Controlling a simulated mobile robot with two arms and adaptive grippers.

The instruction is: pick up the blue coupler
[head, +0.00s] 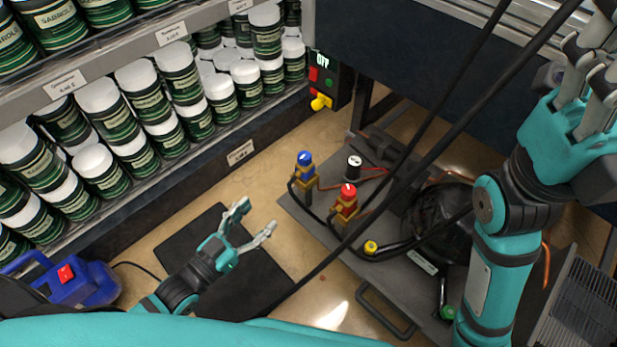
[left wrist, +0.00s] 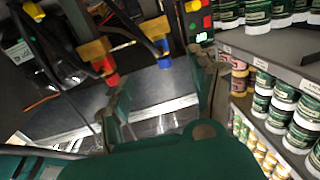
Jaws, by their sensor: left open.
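The blue coupler (head: 305,163) is a brass fitting with a blue cap, standing upright at the left corner of the grey pump cart in the head view. A black hose runs from it. In the left wrist view the blue coupler (left wrist: 164,52) shows beyond the fingers, between their tips. My left gripper (head: 257,216) is open and empty, to the left of and apart from the coupler. Its two fingers also frame the left wrist view (left wrist: 163,82). My right gripper (head: 590,65) is at the upper right, partly cut off; its jaw opening is unclear.
A red-capped coupler (head: 347,202) stands close to the right of the blue one. The grey cart (head: 310,222) also carries a black pump and hoses. Shelves of green jars (head: 137,150) line the left. Dark cables cross the view.

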